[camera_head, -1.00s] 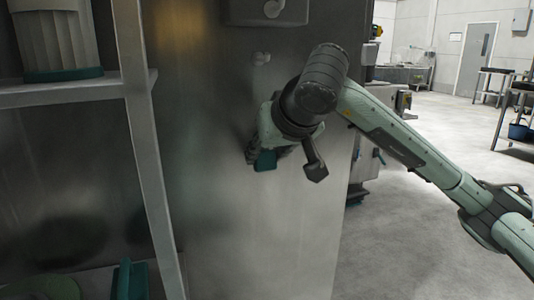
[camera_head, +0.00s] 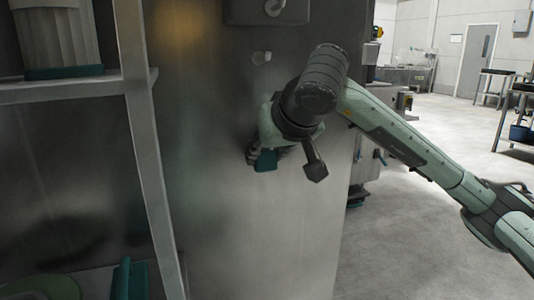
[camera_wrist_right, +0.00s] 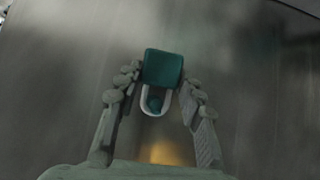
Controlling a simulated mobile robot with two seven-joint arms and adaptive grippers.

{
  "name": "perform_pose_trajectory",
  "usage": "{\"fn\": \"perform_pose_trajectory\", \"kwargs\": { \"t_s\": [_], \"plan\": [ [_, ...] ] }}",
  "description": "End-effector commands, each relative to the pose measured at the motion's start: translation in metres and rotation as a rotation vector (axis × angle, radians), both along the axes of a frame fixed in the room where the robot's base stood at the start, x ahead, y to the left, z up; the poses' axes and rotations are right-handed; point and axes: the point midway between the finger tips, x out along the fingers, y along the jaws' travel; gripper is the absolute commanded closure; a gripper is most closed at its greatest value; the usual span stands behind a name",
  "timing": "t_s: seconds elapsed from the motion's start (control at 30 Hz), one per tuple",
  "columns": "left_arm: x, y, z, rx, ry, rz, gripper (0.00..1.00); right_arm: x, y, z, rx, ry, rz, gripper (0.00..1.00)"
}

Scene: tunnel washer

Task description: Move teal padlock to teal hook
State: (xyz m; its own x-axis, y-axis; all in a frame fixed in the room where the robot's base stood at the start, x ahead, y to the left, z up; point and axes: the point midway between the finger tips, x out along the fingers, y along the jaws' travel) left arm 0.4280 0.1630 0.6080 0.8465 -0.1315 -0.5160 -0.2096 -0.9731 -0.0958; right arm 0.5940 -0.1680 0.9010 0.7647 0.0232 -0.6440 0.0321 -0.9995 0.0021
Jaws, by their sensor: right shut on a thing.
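The teal padlock (camera_wrist_right: 163,68) is between the fingertips of my right gripper (camera_wrist_right: 160,78), which is shut on it. Its pale U-shaped shackle (camera_wrist_right: 145,100) points toward the palm. A round teal tip, seemingly the end of the teal hook (camera_wrist_right: 155,102), shows inside the shackle loop; whether the shackle rests on it I cannot tell. In the head view the padlock (camera_head: 266,160) shows as a small teal block below my right gripper (camera_head: 264,150), close to the steel panel. My wrist hides the shackle and hook there. My left gripper is not in view.
The steel panel (camera_head: 225,220) stands right behind my gripper. A shelf rack (camera_head: 60,92) with a pale container (camera_head: 58,40) is at left. Open floor (camera_head: 420,235) lies to the right.

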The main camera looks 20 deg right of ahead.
Motion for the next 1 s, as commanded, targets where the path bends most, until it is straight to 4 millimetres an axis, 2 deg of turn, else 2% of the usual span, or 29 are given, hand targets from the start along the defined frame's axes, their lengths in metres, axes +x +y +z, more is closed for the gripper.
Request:
{"fn": "perform_pose_trajectory", "kwargs": {
  "t_s": [0.23, 0.27, 0.43, 0.77, 0.87, 1.0],
  "plan": [
    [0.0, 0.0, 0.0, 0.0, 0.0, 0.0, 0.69, 0.0, 0.0, 0.0, 0.0, -0.001, 0.0, 0.94],
    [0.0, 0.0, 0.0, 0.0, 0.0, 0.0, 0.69, 0.0, 0.0, 0.0, 0.0, -0.001, 0.0, 0.6],
    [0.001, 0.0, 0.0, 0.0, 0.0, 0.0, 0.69, 0.0, 0.0, 0.0, 0.0, -0.001, 0.0, 0.39],
    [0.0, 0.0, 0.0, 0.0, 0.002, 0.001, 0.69, -0.001, 0.0, 0.001, 0.0, 0.0, 0.0, 0.39],
    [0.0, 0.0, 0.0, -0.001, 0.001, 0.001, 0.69, -0.008, 0.0, 0.008, 0.001, -0.003, 0.001, 0.39],
    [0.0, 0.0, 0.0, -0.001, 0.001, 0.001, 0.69, -0.027, -0.001, 0.025, 0.0, -0.007, 0.001, 0.39]
  ]
}}
